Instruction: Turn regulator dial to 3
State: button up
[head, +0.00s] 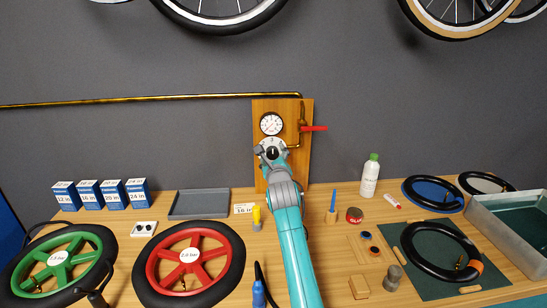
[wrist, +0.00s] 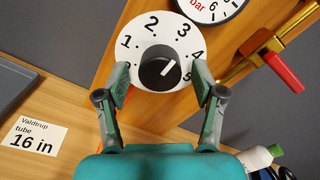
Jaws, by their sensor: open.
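The regulator dial (wrist: 146,28) is a white disc with black numbers, on a wooden board. Its round black knob (wrist: 155,75) has a white pointer line angled up and right in the wrist view, roughly in the direction of the 3. In the head view the line on the knob (head: 272,153) points about straight up. My gripper (wrist: 160,79) is open, its fingers at the left and right of the knob with gaps visible. In the head view my gripper (head: 273,157) is at the dial and covers its lower part.
A pressure gauge (head: 271,124) sits above the dial. A red valve lever (head: 314,128) on brass pipe stands to its right. The bench below holds a grey tray (head: 200,204), a 16 in label (wrist: 33,138), a white bottle (head: 369,178) and wheels.

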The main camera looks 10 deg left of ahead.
jog(key=shift+s, duration=0.15)
jog(key=v, duration=1.1)
jog(key=shift+s, duration=0.35)
jog(key=shift+d, duration=0.2)
